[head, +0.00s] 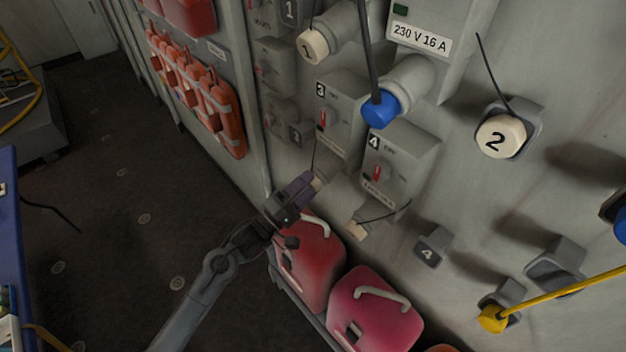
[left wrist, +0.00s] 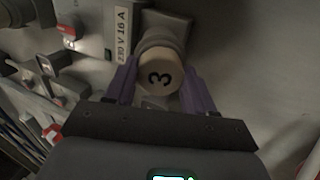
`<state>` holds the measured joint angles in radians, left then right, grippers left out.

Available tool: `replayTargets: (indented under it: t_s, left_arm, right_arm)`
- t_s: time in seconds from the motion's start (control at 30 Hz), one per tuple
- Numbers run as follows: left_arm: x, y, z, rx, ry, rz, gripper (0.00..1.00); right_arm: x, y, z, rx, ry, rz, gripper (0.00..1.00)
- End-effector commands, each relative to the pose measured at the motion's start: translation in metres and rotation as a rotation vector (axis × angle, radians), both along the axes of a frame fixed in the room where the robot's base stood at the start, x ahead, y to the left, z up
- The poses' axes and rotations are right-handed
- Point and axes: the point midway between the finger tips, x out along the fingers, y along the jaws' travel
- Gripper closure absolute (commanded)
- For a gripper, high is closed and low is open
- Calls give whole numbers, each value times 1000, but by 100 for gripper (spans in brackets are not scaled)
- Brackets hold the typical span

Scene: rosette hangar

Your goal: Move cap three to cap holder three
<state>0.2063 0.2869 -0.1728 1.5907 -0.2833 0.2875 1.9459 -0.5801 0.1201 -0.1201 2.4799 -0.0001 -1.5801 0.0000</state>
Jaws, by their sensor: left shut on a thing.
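Cap three (left wrist: 160,77) is a round cream cap with a black 3. In the left wrist view it sits between the two purple fingers of my left gripper (left wrist: 160,90), which is shut on it. The cap is at the end of a grey socket (left wrist: 163,42) below a box labelled 230 V 16 A. In the head view my left gripper (head: 306,188) is at the socket under box three (head: 341,117), and its fingers hide most of the cap. Cap holder three (head: 298,134), a grey wall holder marked 3, looks empty, to the upper left of the gripper. My right gripper is not in view.
Cap two (head: 501,137) sits in a wall holder at the right. A blue plug (head: 381,109) on a cable is in an upper socket. Box four (head: 398,160) is right of box three. Red canisters (head: 375,310) stand below my gripper. Cap holder four (head: 430,248) looks empty.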

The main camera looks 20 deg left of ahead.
Motion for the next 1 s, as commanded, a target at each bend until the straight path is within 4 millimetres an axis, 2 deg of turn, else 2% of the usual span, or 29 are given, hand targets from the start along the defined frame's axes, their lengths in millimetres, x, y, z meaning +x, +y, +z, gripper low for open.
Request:
replayTargets:
  t_s: [0.03,0.17,1.0]
  left_arm:
    - [0,0,0,0,0,0,77]
    - [0,0,0,-1,-1,0,95]
    - [-22,13,-8,-1,-1,0,95]
  right_arm:
    - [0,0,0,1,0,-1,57]
    - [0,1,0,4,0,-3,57]
    - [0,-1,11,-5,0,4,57]
